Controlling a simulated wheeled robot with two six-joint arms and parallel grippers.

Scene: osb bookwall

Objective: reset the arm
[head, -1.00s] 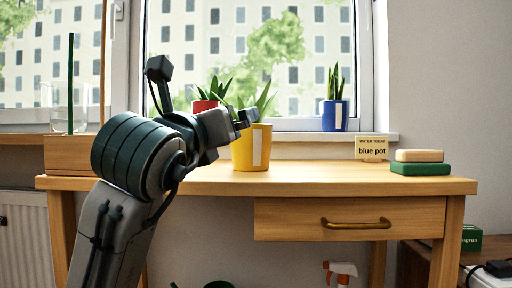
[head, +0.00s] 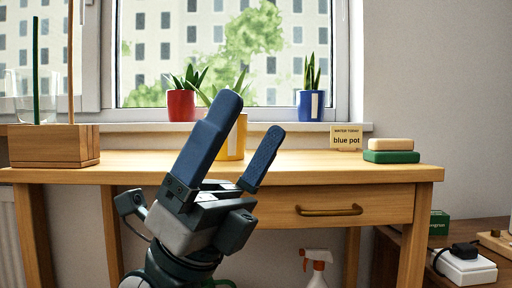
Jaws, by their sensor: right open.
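My right gripper (head: 251,114) stands in front of the desk, its two blue fingers pointing up and spread apart, with nothing seen between them. Its wrist is low in the head view, over the desk's front edge in the picture. Behind the fingers is a yellow pot (head: 236,143) with a plant, partly hidden by them. I cannot tell from this view how near the fingers are to the pot. My left gripper is not in view.
The wooden desk (head: 330,172) holds a sign (head: 346,139) reading "blue pot" and a green box (head: 391,157) with a tan one on it. A red pot (head: 181,106) and blue pot (head: 310,106) stand by the window. A spray bottle (head: 317,268) is below.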

